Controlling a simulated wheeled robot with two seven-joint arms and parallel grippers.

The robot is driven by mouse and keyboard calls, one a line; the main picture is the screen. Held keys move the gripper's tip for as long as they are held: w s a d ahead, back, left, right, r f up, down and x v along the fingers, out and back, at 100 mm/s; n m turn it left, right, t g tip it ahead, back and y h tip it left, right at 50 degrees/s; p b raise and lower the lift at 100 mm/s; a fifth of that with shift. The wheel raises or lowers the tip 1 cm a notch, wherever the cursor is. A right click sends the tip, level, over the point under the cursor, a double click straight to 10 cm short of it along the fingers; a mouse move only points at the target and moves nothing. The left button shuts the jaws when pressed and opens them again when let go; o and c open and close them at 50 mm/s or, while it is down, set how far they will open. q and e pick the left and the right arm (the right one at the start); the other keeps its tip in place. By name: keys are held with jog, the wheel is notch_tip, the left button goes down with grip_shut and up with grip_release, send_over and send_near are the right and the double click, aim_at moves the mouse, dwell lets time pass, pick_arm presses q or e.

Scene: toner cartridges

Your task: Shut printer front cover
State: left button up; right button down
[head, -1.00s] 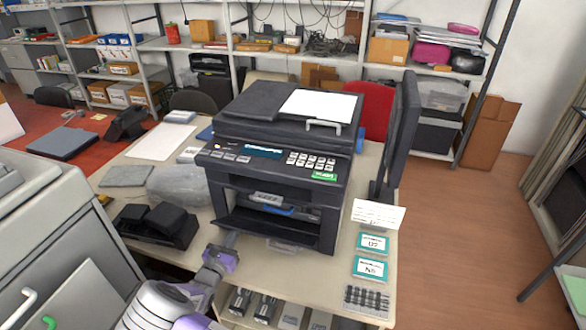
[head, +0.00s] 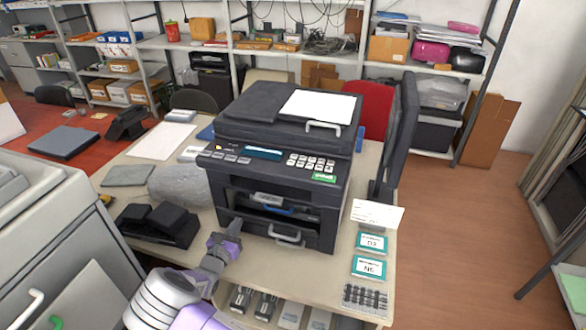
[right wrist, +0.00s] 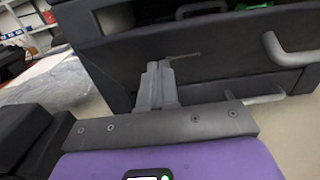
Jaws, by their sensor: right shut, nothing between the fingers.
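The black printer (head: 262,135) stands on the table. Its front cover (head: 252,224) is tilted part-way up, with a gap above it. Through the gap a grey and blue part (head: 272,203) shows inside. In the right wrist view the cover's dark outer face (right wrist: 215,55) fills much of the picture, with a grey handle (right wrist: 288,52) at the right. My right gripper (head: 235,227) is at the left part of the cover, shut and empty. Its fingertips (right wrist: 158,68) are close against the outer face; contact is not certain. My left gripper is not in view.
A black device (head: 158,222) and a grey bag (head: 180,184) lie left of the printer. Teal-edged cards (head: 370,266) and a dark rack (head: 365,298) lie at the right. A tall black panel (head: 402,130) stands right of the printer. Cartridges (head: 264,306) sit below the tabletop.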

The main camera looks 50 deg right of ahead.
jog(key=shift+w+d+r, duration=0.2)
jog(key=shift+d+r, duration=0.1)
jog(key=shift+d, duration=0.15)
jog(key=shift+w+d+r, duration=0.15)
jog(key=shift+d+r, duration=0.15)
jog(key=shift+d, duration=0.15)
jog(key=shift+d+p, duration=0.15)
jog(key=shift+p, duration=0.15)
jog(key=shift+r+x, duration=0.15)
jog(key=shift+x, duration=0.5)
jog(key=shift+r+x, duration=0.15)
jog(key=shift+x, duration=0.45)
jog(key=p+v, duration=0.2)
jog(key=v, duration=0.6)
jog(key=shift+p, duration=0.3)
